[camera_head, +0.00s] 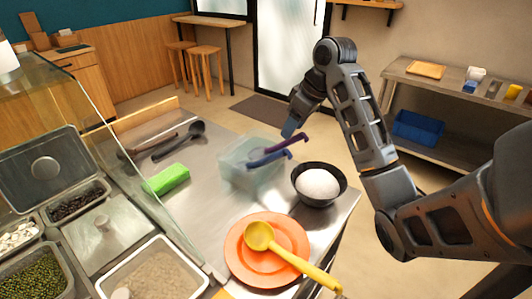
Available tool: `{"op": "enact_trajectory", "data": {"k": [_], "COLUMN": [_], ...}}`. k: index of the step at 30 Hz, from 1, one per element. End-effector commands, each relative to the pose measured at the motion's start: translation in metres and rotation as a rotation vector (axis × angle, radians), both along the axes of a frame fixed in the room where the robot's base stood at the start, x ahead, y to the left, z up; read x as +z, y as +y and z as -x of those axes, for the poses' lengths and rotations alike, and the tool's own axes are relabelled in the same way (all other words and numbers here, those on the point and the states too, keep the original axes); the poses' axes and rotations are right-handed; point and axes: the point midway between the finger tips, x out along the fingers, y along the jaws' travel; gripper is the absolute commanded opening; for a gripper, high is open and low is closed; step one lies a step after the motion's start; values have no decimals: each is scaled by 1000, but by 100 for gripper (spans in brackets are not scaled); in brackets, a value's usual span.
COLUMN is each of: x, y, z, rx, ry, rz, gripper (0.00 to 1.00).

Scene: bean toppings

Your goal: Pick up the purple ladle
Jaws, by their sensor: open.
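The purple ladle (292,141) rests in a clear, pale box (232,179) on the steel counter, its hooked handle sticking out over the upper right rim. A blue ladle (268,157) lies in the same box just below it. The bowls of both ladles are blurred by the box walls. My gripper (289,130) is at the end of my arm, above and close to the purple ladle's handle. It is open; its fingertips are small in the picture, and I cannot tell whether they touch the handle.
A black bowl of white grains (319,184) stands right of the box. An orange plate (240,251) with a yellow ladle (290,258) is in front. A green block (167,179) and dark ladles (180,139) lie left. A glass-fronted topping station (105,240) fills the left side.

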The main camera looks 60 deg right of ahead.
Motion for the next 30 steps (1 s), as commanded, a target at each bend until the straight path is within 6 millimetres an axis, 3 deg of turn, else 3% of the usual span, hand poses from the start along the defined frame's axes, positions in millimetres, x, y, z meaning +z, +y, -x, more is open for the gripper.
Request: {"op": "enact_trajectory", "data": {"k": [16,26,30], "x": [-55,-58,-58], "y": [-4,-4,-4], "z": [-18,-21,-21], "rx": [-1,0,0], "ry": [0,0,0], "rz": [-1,0,0], "gripper": [55,55,43]}}
